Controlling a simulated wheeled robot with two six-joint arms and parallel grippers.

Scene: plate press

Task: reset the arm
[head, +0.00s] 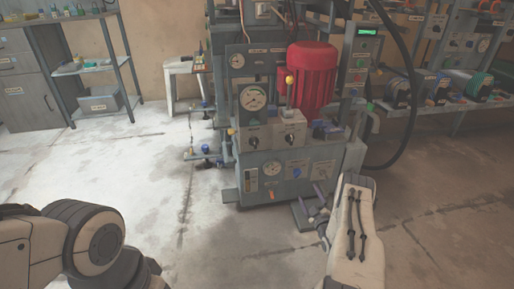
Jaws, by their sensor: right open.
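My right arm (355,235) reaches in from the bottom, right of the middle, with a pale cover and black cables. Its gripper (309,199) is open in front of the lower right of the press machine, with nothing seen between its fingers. My left arm (85,240) shows at the bottom left as a pale link and a dark round joint. The left gripper is not in view.
A grey press machine (262,185) with dials, knobs and a red motor (312,75) stands ahead. A metal shelf (95,108) and a cabinet (25,75) are at the left. A bench (465,102) with coiled parts is at the right. A white stool (178,70) stands behind. Floor at left is clear.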

